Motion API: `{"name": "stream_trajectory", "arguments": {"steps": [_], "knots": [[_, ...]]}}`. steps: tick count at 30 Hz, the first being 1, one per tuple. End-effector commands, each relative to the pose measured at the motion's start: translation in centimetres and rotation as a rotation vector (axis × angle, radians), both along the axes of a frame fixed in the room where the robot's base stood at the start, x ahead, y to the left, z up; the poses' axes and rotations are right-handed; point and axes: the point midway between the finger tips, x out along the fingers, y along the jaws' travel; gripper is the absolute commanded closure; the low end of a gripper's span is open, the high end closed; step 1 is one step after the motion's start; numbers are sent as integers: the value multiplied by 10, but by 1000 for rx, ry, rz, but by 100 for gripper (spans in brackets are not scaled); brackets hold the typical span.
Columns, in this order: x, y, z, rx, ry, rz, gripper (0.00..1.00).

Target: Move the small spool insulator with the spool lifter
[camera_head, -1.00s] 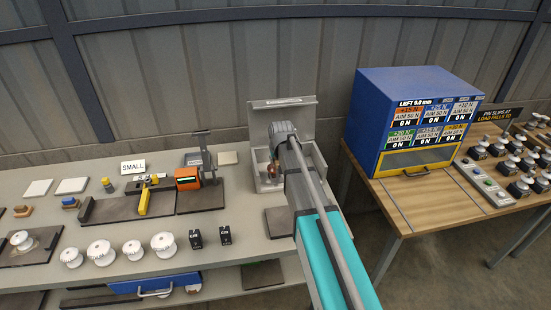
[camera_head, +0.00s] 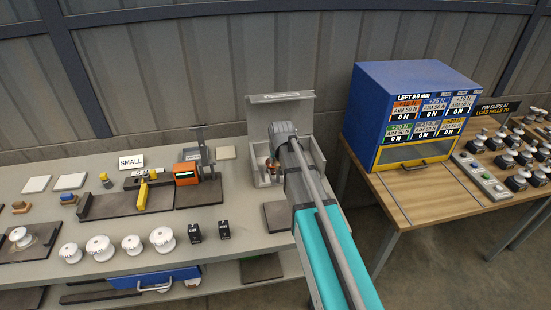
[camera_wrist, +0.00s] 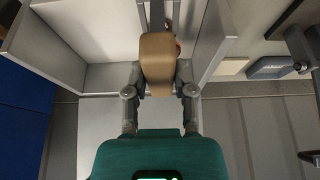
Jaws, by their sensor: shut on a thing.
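My gripper (camera_head: 275,158) reaches into the open grey box (camera_head: 292,97) at the back right end of the bench. In the wrist view my gripper (camera_wrist: 160,75) is shut on a tan block-like handle (camera_wrist: 157,62), which I take to be the spool lifter's. A small reddish-brown piece (camera_wrist: 178,48) shows partly behind the handle. A coppery piece (camera_head: 272,165) hangs at the gripper's tip in the head view. I cannot tell whether it is the small spool insulator or part of the lifter. The handle hides much of what is below it.
White ribbed spools (camera_head: 100,248) stand in a row at the bench front. A "SMALL" sign (camera_head: 131,162) stands behind a dark fixture with a yellow lever (camera_head: 142,197) and an orange unit (camera_head: 186,173). A blue cabinet (camera_head: 405,115) stands on the wooden table at right.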

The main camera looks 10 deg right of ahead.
Motion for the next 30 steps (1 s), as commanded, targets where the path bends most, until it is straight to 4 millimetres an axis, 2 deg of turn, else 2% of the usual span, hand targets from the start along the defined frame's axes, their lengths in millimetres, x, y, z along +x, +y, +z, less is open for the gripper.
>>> {"name": "stream_trajectory", "arguments": {"steps": [14,30], "knots": [[-18,0,0,0,0,0,100],[-17,0,21,0,0,0,100]]}}
